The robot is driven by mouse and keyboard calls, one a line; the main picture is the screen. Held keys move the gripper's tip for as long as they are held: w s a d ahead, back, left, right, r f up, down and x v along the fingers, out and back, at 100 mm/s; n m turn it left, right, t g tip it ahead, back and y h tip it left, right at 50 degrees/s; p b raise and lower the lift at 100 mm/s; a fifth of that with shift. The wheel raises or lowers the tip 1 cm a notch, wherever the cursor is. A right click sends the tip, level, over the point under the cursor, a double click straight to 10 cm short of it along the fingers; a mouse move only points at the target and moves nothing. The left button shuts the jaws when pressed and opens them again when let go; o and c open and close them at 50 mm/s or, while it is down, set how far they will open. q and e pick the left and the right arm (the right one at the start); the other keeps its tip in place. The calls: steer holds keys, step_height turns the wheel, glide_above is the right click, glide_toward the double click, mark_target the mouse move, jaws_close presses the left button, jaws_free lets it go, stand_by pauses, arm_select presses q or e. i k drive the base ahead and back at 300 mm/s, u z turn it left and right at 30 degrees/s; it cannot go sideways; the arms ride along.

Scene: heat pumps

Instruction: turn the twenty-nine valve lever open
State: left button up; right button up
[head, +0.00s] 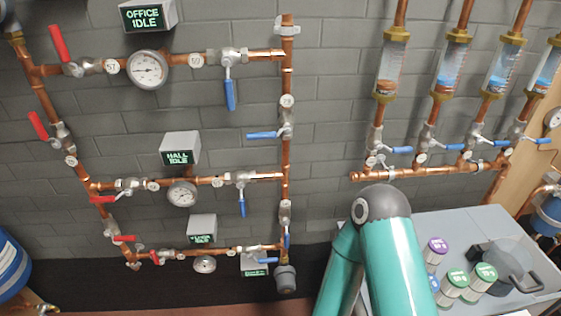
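A round white tag (287,100) on the vertical copper pipe right of centre seems to read 29, but the digits are small and I cannot be certain. Just below it is a valve (287,131) with a blue lever (262,135). This lever points left, roughly square across the vertical pipe. Nothing touches it. Neither of my grippers shows in this view. A teal arm of mine rises from the bottom edge, right of centre, with its rounded joint below and to the right of this pipe.
Red-lever and blue-lever valves, gauges (148,69) and display boxes sit along the copper pipes. Glass flow tubes (392,65) hang at the upper right. A grey table (430,222) at the lower right holds several small jars (437,250) and a clear jug (507,265).

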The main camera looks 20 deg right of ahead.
mark_target(288, 129)
steer(key=z, duration=0.25)
steer(key=k, duration=0.25)
steer(key=u, duration=1)
steer(key=i, duration=0.1)
steer(key=z, duration=2.25)
steer(key=i, duration=0.2)
steer(key=z, duration=1.15)
steer(key=k, duration=0.85)
steer(key=u, duration=0.7)
steer(key=k, duration=0.4)
steer(key=u, duration=0.9)
steer(key=i, duration=1.25)
steer(key=z, duration=0.7)
